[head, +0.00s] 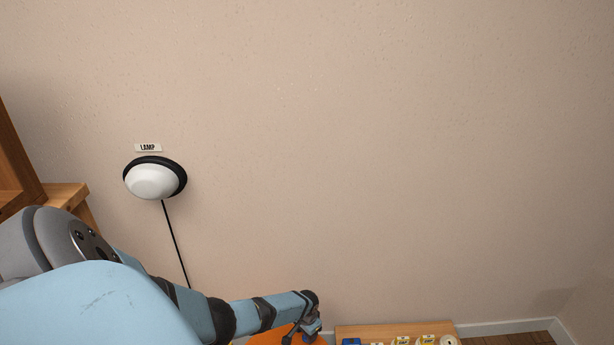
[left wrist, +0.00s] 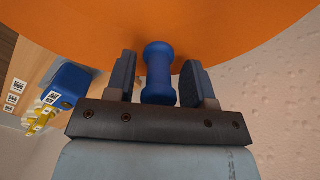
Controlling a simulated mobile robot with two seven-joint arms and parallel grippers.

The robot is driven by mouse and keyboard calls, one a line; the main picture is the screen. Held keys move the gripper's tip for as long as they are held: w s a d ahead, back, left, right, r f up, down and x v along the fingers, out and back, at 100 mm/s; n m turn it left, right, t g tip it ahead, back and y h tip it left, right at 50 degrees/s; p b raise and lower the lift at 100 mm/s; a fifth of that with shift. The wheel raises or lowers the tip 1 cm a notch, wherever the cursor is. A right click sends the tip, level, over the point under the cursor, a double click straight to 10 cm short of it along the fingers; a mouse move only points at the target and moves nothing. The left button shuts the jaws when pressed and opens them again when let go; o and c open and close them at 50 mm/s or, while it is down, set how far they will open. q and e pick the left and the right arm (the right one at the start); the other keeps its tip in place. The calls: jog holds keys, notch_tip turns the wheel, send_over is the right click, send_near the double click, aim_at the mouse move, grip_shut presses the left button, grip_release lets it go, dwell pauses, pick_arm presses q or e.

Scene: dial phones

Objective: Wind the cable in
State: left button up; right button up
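A large orange disc (left wrist: 250,22) fills the top of the left wrist view; a sliver of it shows at the bottom edge of the head view (head: 262,339). A blue spool-shaped knob (left wrist: 158,72) stands out from the disc. My left gripper (left wrist: 160,78) is at the disc, with one finger on each side of the knob; narrow gaps seem to show between fingers and knob. It is small and partly hidden in the head view (head: 303,333). A thin black cable (head: 174,240) hangs from the wall lamp and passes behind my left arm; its lower end is hidden. My right gripper is not in view.
A white lamp (head: 152,181) with a black rim is on the wall under a "LAMP" label (head: 148,147). A wooden board (head: 385,329) with a blue block (head: 351,342) and yellow labelled pieces (head: 427,340) is at the bottom. Wooden furniture (head: 66,194) stands at left.

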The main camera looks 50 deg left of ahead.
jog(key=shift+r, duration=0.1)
pick_arm(q)
jog(key=shift+w+r, duration=0.1)
jog(key=shift+r, duration=0.2)
notch_tip(320, 180, up, 7)
jog(key=p, duration=0.5)
jog(key=shift+f, duration=0.15)
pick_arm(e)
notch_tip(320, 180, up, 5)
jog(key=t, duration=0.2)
pick_arm(q)
notch_tip(320, 180, up, 6)
jog(key=p, duration=0.3)
jog(key=shift+r, duration=0.25)
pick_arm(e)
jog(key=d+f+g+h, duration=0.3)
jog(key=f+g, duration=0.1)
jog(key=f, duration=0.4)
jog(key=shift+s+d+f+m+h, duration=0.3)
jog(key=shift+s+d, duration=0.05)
